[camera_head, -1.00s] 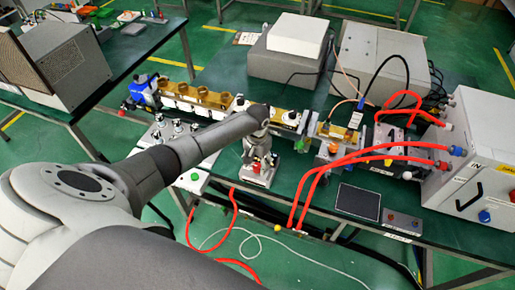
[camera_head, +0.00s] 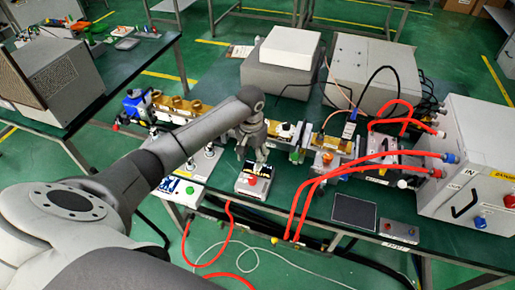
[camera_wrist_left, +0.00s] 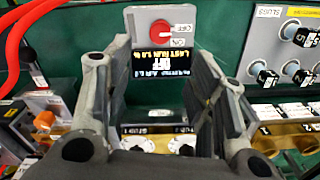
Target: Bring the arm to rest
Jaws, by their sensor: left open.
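My left arm comes in from the left of the head view. Its gripper (camera_head: 252,152) points down above a small meter box (camera_head: 253,186) with a red knob and a dark display, on the green bench near its front edge. In the left wrist view the gripper (camera_wrist_left: 160,45) is open, its two fingers wide apart with nothing held between them. The box's red knob (camera_wrist_left: 160,32) and lit display (camera_wrist_left: 158,86) show in the gap beyond the fingers. My right gripper is not in view.
A row of brass waveguide parts (camera_head: 180,105) lies just behind the gripper. Red hoses (camera_head: 330,168) loop to a grey cabinet (camera_head: 475,160) on the right. A white panel (camera_head: 190,180) with knobs is left of the box. Grey boxes (camera_head: 280,75) stand at the back.

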